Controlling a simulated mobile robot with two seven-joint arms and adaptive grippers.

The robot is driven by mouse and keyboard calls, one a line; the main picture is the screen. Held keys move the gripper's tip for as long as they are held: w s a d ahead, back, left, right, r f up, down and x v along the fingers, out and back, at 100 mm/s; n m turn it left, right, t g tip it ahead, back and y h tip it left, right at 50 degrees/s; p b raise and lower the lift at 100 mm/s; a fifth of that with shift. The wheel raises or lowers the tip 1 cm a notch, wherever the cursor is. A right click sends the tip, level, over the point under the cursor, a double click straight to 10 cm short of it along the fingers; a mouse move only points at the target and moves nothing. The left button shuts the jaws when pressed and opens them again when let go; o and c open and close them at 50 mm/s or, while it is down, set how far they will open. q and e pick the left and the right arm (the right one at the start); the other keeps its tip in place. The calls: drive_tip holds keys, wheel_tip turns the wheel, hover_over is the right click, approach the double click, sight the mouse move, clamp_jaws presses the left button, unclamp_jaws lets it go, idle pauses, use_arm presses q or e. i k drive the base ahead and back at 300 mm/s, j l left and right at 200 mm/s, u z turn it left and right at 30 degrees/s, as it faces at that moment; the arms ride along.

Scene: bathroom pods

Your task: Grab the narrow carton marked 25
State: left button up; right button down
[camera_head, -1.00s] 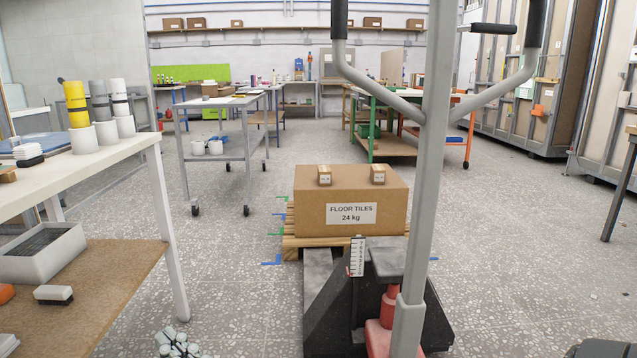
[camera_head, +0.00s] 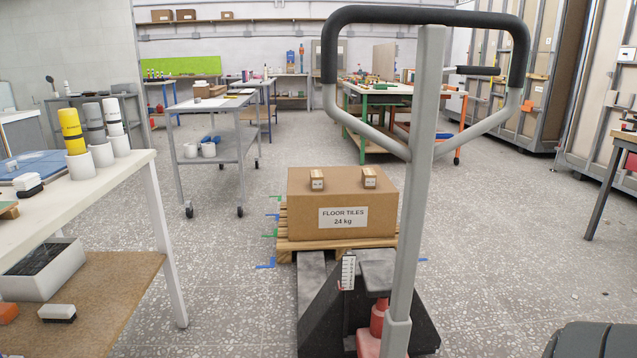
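Two small tan cartons stand apart on top of a large brown box marked FLOOR TILES 24 kg (camera_head: 342,218): a left small carton (camera_head: 317,180) and a right small carton (camera_head: 370,178). Each has a pale label, too small to read. Other brown cartons sit far off: a pair on a grey trolley (camera_head: 217,90) and several on the back wall shelf (camera_head: 186,15). No marking 25 is legible on any carton.
A pallet truck with a tall grey handle (camera_head: 412,200) stands close in front; its forks reach the pallet (camera_head: 290,243) under the large box. A white worktable (camera_head: 140,165) with rolls is at left. Speckled floor right of the truck is mostly clear.

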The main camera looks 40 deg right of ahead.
sight(317, 178)
drive_tip(key=z, duration=3.25)
drive_tip(key=i+l+z, duration=0.25)
drive_tip(key=z, duration=0.15)
drive_tip(key=i+z, duration=0.4)
drive_tip(key=i+j+u, duration=0.1)
drive_tip(key=i+u, duration=0.25)
drive_tip(key=i, duration=0.15)
drive_tip(key=i+u, duration=0.3)
drive_tip(key=i, duration=0.2)
drive_tip(key=i+l+u, duration=0.2)
drive_tip(key=i+u, duration=0.15)
drive_tip(key=i, duration=0.15)
drive_tip(key=i+u, duration=0.35)
drive_tip(key=i, duration=0.5)
drive_tip(key=i+l+u, duration=0.1)
drive_tip(key=i+u, duration=0.2)
drive_tip(key=i, duration=0.5)
drive_tip(key=i+j+u, duration=0.1)
drive_tip(key=i+u, duration=0.3)
drive_tip(key=i, duration=0.4)
drive_tip(key=i+l+u, duration=0.15)
drive_tip(key=i+u, duration=0.3)
drive_tip(key=i, duration=2.05)
drive_tip(key=i+u, duration=0.15)
drive_tip(key=i, duration=0.75)
drive_tip(key=i+u, duration=0.15)
drive_tip(key=i, duration=0.7)
